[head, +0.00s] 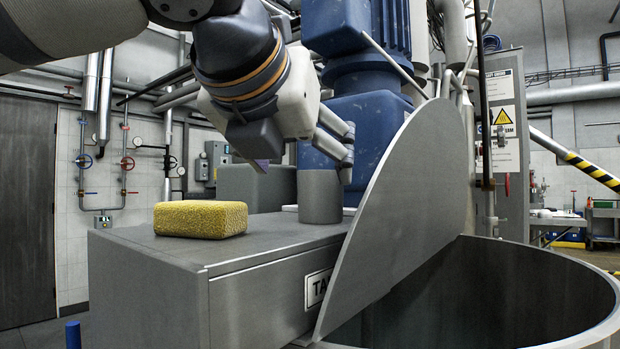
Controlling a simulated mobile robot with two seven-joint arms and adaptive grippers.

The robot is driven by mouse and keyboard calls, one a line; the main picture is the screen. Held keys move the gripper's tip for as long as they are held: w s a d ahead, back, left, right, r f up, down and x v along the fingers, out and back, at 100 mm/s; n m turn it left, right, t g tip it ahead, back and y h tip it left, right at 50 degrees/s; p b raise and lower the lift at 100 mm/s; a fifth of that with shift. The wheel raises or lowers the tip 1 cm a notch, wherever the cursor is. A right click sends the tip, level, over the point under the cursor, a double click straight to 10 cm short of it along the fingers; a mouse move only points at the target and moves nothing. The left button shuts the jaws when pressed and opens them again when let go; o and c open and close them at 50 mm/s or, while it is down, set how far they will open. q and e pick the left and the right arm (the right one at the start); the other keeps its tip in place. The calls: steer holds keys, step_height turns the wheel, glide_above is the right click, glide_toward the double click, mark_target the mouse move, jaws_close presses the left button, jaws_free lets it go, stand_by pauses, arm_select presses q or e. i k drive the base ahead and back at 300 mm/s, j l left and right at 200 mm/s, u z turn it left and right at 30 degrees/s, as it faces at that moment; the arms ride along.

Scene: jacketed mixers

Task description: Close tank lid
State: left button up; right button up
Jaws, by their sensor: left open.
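The tank lid (415,205) is a grey half-disc plate. It stands raised and steeply tilted along the left side of the tank opening. The round grey tank (575,250) is open on the right, and its dark inside shows. My left gripper (305,165) comes in from the upper left and is open, with nothing between its fingers. It hangs above the grey box, just left of the lid. One finger is near the lid's left face; I cannot tell whether they touch. My right gripper is not in view.
A yellow sponge (201,219) lies on the grey box (150,260), which carries a partly hidden label. A short grey cylinder (320,197) stands below my gripper. A blue motor unit (360,105) rises behind the lid.

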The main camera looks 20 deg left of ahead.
mark_target(413, 204)
steer(key=k+l, duration=0.25)
steer(key=k, duration=0.2)
steer(key=k+l, duration=0.25)
steer(key=k, duration=0.25)
